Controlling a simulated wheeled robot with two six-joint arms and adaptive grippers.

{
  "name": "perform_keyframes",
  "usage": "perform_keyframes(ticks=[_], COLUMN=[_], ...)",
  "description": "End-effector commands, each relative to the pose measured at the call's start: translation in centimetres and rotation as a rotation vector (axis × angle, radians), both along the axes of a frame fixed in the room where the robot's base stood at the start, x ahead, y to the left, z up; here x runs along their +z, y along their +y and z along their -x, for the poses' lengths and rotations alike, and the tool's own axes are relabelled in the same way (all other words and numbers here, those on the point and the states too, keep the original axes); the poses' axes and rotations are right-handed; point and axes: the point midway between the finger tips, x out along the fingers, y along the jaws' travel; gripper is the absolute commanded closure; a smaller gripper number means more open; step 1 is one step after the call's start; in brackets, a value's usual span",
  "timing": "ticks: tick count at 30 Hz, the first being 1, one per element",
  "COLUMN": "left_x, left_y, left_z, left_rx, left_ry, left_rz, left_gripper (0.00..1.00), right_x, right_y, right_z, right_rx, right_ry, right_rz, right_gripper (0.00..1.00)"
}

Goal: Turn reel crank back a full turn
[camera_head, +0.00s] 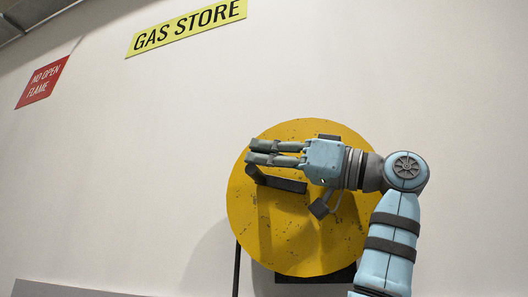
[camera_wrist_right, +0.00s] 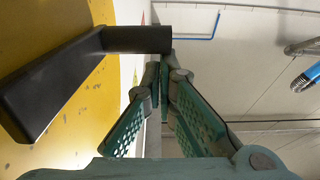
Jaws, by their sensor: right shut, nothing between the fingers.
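The reel is a large yellow disc (camera_head: 290,235), upright in front of the wall; its face also fills the left of the right wrist view (camera_wrist_right: 95,110). A black crank arm (camera_head: 283,184) lies across the disc, and in the right wrist view it runs up (camera_wrist_right: 45,90) to a black handle (camera_wrist_right: 138,39) that sticks out from the disc. My right gripper (camera_head: 250,153) is shut and empty, in front of the disc's upper left. Its closed fingertips (camera_wrist_right: 159,68) are close to the handle's free end; I cannot tell whether they touch. My left gripper is out of view.
My right forearm hides part of the disc's right side. A dark stand shows below the disc. The wall carries a yellow GAS STORE sign (camera_head: 187,27) and a red NO OPEN FLAME sign (camera_head: 42,82). The space left of the disc is clear.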

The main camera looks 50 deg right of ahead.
Motion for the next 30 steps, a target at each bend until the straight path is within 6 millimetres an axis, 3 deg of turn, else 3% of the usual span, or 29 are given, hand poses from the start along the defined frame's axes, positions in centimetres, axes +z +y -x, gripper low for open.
perform_keyframes(ticks=[30], left_x=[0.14], left_y=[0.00], left_z=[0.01], left_rx=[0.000], left_ry=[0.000], left_rz=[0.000], left_gripper=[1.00], right_x=[-0.55], right_y=[0.21], right_z=[-0.05], right_rx=[-0.001], right_ry=[0.084], right_rz=[0.041], right_gripper=[1.00])
